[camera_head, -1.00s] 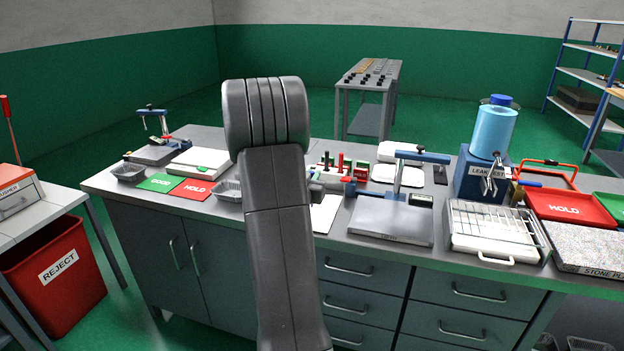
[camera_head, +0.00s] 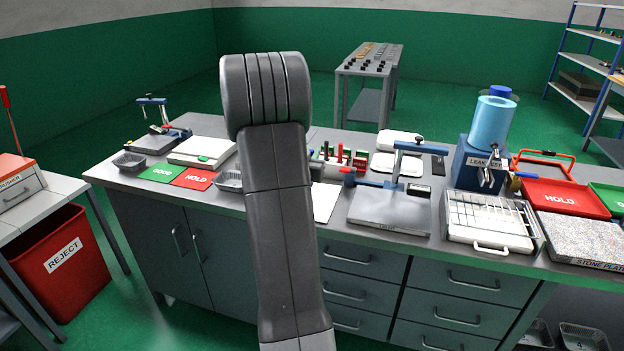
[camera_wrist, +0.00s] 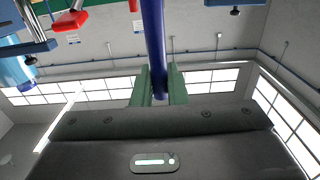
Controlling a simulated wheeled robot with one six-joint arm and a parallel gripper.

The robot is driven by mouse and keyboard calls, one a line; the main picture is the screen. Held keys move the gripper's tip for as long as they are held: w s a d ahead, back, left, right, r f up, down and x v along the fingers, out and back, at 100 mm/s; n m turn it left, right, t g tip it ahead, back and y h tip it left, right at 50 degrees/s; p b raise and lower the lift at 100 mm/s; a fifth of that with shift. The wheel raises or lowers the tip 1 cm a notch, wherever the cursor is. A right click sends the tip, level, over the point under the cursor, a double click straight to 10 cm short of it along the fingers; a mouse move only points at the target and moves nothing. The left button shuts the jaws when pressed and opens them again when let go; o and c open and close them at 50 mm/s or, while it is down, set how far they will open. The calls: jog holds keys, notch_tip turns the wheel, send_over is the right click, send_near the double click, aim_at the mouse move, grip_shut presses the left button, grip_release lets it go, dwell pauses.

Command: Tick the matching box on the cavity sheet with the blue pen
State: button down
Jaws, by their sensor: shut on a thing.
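In the wrist view my gripper (camera_wrist: 157,82) has green fingers closed around a blue pen (camera_wrist: 154,40). The pen runs up out of the top of that picture, so its far end is not seen. In the head view my grey arm stands in the middle and hides most of the gripper and the pen. A white sheet (camera_head: 326,203) lies on the bench just right of the arm, partly hidden behind it. I cannot tell whether it is the cavity sheet, and no boxes or marks on it can be read.
A fixture with a blue-topped post on a grey plate (camera_head: 385,212) stands right of the sheet. A rack with red and green pieces (camera_head: 340,156) is behind it.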

jog(key=w+f+b, duration=0.3)
jog(key=f+b, duration=0.2)
jog(key=shift+w+f, duration=0.25)
dwell(0.5)
jog(key=shift+f+b, duration=0.3)
jog(key=shift+b, duration=0.2)
dwell(1.2)
jog(key=shift+s+d, duration=0.1)
jog(key=shift+s, duration=0.15)
dwell(0.5)
jog(key=shift+s, duration=0.15)
jog(key=shift+w+d+b, duration=0.35)
jog(key=shift+d+b, duration=0.1)
jog(key=shift+d, duration=0.05)
dwell(1.2)
jog(key=shift+r+p, duration=2.35)
jog(key=shift+r, duration=0.65)
